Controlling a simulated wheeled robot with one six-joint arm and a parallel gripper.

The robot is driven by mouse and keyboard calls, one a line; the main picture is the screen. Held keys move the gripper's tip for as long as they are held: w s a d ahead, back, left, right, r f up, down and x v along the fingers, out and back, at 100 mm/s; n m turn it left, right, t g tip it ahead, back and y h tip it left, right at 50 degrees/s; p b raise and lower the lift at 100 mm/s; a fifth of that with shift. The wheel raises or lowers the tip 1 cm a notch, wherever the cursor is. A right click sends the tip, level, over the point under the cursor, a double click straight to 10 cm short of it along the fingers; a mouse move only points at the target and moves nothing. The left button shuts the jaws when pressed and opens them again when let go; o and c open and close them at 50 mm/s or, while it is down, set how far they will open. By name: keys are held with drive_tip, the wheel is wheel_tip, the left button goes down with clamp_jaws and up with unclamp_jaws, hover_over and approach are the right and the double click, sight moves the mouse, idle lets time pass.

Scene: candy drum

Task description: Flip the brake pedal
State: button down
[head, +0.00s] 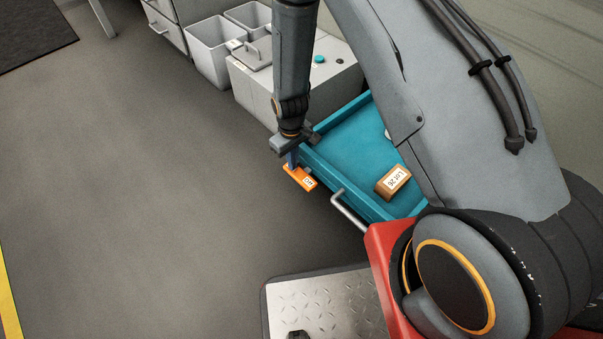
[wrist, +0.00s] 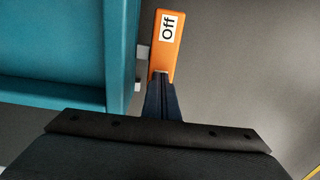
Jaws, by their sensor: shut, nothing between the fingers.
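The brake pedal is an orange plate (head: 298,178) with a white label, low at the outer corner of a teal tray cart. In the wrist view the pedal (wrist: 160,62) points away from me and its label reads "Off". My gripper (head: 291,162) points down at the pedal's end by the cart corner. Its dark fingers (wrist: 163,80) are shut together with nothing between them. The fingertips overlap the pedal's near end in the wrist view; I cannot tell whether they touch it.
The teal cart (head: 352,193) has a raised rim and a grey handle (head: 349,211). A brown block (head: 389,183) labelled "Lot 26" lies in it. Grey bins (head: 213,55) and a grey box with a teal button (head: 320,59) stand behind. The floor to the left is clear.

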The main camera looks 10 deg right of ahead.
drive_tip(key=shift+f, duration=0.15)
wheel_tip(320, 180, up, 7)
drive_tip(key=p, duration=0.5)
idle(0.5)
idle(0.4)
